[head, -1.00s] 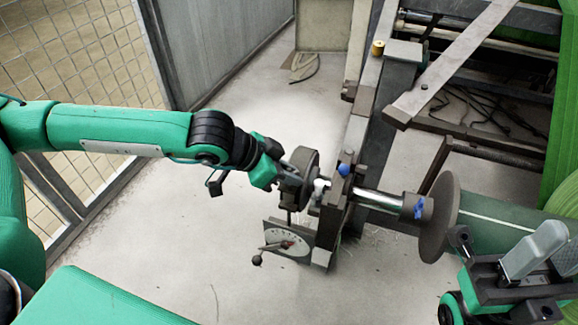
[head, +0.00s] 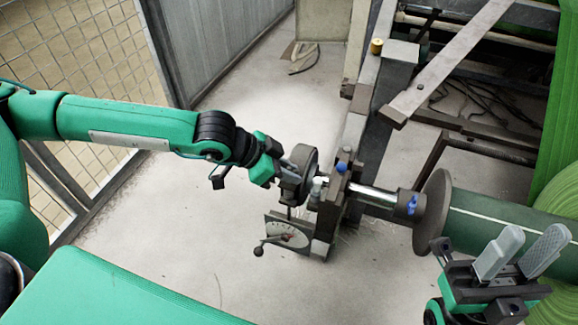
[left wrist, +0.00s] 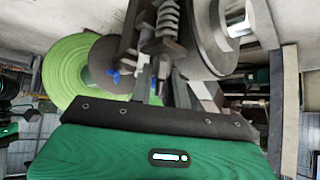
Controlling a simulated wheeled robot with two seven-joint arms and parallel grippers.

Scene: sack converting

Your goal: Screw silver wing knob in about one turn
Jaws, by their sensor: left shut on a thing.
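The small silver wing knob (head: 317,186) shows at the roll stand, just right of a dark disc (head: 305,172). My left gripper (head: 286,167) reaches in from the left, and its fingertips are partly hidden by the disc. It is shut on the knob; the contact itself is not clear. In the left wrist view, the fingers (left wrist: 161,88) point towards the dark stand parts, and I cannot make out the knob there. My right gripper (head: 520,252) is open and empty at the lower right, in front of the green roll.
The green roll (head: 490,222) lies at the right. The floor at left is clear.

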